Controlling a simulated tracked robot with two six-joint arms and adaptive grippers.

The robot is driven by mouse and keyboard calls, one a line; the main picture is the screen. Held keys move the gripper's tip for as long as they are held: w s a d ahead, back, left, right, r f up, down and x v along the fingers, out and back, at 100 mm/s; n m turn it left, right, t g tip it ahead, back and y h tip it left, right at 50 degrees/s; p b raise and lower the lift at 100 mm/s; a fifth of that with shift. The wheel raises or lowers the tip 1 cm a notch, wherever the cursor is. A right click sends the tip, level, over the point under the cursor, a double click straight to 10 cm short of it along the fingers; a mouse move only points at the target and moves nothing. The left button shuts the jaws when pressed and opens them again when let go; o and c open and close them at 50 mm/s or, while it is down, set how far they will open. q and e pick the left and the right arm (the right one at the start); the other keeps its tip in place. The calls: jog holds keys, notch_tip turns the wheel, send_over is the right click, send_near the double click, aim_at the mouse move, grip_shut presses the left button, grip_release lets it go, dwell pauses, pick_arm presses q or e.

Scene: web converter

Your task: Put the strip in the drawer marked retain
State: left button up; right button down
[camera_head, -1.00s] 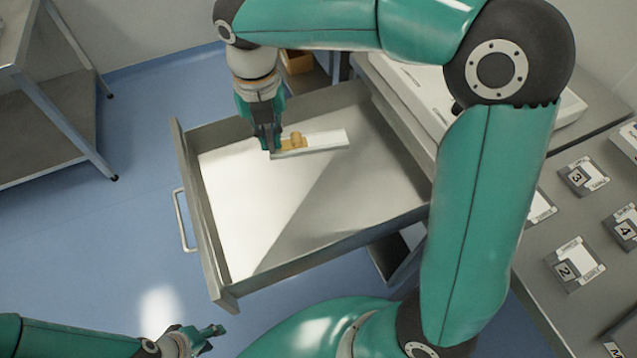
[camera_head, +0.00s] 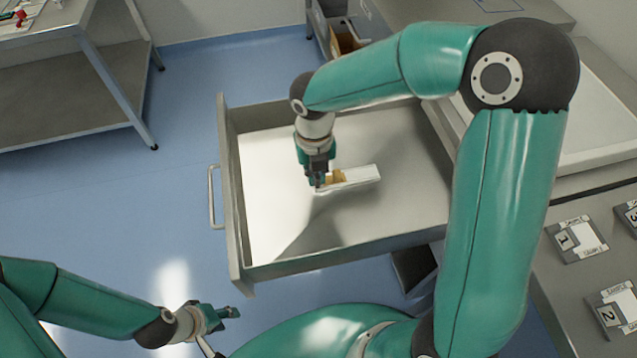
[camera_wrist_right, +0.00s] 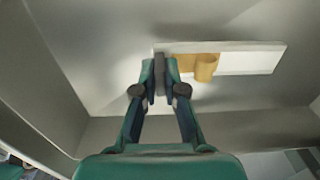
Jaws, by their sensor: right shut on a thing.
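The strip (camera_head: 362,176) is a pale flat bar with a tan patch near one end. It is inside the open grey drawer (camera_head: 232,190), low over the bottom; I cannot tell if it touches. My right gripper (camera_head: 317,184) reaches down into the drawer and is shut on the strip's left end. The right wrist view shows the strip (camera_wrist_right: 250,60) reaching right from the fingertips (camera_wrist_right: 160,72), with a tan rounded piece on it. No marking on the drawer is visible. My left gripper (camera_head: 232,312) is outside the drawer, at lower left; its jaw opening is unclear.
The drawer's handle (camera_head: 213,197) faces left, over clear blue floor (camera_head: 110,215). A grey metal table (camera_head: 80,85) stands at upper left. Numbered sample blocks (camera_head: 577,240) lie on the counter at right. An open compartment with a brown box (camera_head: 345,40) is behind the drawer.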

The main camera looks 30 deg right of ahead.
jog(key=shift+f, duration=2.2)
jog(key=shift+f+b, duration=0.15)
jog(key=shift+b, duration=0.2)
jog(key=c, duration=1.2)
grip_release()
jog(key=shift+c, duration=0.2)
jog(key=shift+r, duration=0.2)
notch_tip(320, 180, up, 12)
jog(key=shift+f+p, duration=0.1)
jog(key=shift+p, duration=0.7)
